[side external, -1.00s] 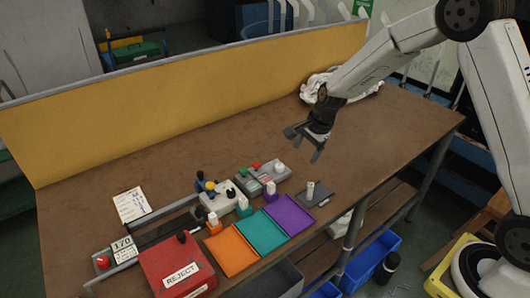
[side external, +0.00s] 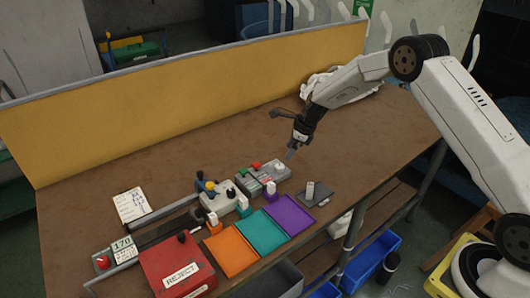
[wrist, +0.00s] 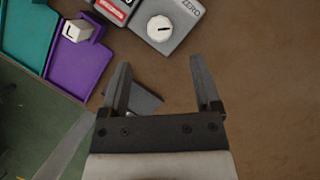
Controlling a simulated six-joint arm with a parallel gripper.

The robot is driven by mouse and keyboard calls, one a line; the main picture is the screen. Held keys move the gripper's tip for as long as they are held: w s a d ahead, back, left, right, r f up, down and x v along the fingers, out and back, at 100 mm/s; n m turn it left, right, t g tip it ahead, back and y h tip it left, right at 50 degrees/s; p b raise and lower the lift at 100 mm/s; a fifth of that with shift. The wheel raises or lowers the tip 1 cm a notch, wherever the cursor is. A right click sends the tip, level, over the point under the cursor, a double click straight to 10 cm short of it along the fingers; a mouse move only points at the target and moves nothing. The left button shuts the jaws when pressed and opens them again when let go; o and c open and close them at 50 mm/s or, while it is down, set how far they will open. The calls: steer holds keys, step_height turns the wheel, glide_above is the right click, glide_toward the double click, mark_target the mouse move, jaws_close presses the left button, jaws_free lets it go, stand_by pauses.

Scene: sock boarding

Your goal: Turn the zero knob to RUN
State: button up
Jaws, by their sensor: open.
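The zero knob (wrist: 160,29) is a round white dial with a dark pointer line, on a grey box (wrist: 180,42) marked ZERO in the wrist view. The pointer lies roughly sideways in that picture. I cannot read a RUN mark. In the side view my gripper (side external: 283,138) is above and just behind the knob.
Purple (side external: 289,213), teal (side external: 262,232) and orange (side external: 231,250) trays lie in front of the box. A small dark plate with a pale post (side external: 310,190) is to its right. A red REJECT box (side external: 178,266) stands at the left.

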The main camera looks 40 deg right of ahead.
mark_target(280, 166)
steer(key=shift+x, duration=3.75)
jaws_close()
